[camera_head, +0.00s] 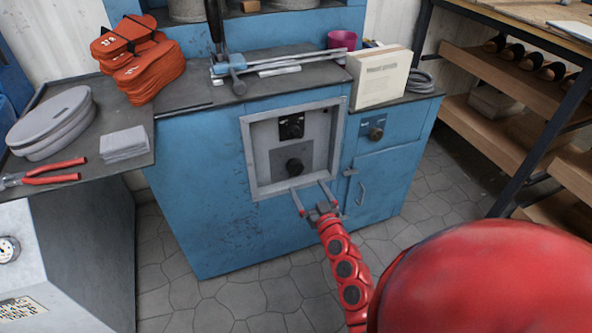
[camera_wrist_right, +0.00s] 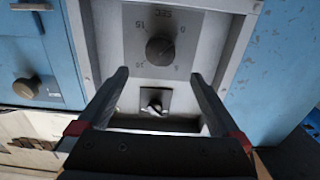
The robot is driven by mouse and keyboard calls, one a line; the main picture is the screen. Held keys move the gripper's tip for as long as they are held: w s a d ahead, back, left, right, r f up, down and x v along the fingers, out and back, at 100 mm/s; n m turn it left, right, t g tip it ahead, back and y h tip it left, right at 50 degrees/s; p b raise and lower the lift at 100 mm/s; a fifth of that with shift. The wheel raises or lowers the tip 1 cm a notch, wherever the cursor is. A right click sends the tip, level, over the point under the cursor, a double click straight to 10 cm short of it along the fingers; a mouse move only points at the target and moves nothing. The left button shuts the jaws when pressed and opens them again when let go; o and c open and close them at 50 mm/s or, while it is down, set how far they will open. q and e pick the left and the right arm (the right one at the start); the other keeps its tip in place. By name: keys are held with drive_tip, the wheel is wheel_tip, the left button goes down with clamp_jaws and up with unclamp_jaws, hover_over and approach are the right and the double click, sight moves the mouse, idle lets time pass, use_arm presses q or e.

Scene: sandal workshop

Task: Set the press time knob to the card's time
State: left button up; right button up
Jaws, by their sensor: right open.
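The press time knob (camera_head: 294,166) is a round black dial low in the grey framed panel on the blue cabinet. In the right wrist view, upside down, the knob (camera_wrist_right: 160,51) has a scale marked "SEC" with numbers including 0, 5 and 15. The pointer's exact setting is unclear. A cream block or card (camera_head: 381,78) with small print stands on the cabinet top; I cannot read its text. My right gripper (camera_head: 308,187) is open and empty, at the panel's lower edge, below and apart from the knob. My left gripper is not in view.
A smaller black switch (camera_head: 291,127) sits above the knob in the same panel. The panel's raised grey frame (camera_head: 248,150) surrounds both controls. The floor in front is clear.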

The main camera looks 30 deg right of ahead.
sight(297, 169)
drive_tip(key=b+x, duration=0.1)
drive_tip(key=x, duration=0.8)
drive_tip(key=shift+w+d, duration=0.1)
drive_tip(key=shift+c, duration=0.3)
drive_tip(key=c, duration=1.3)
drive_tip(key=shift+m, duration=0.3)
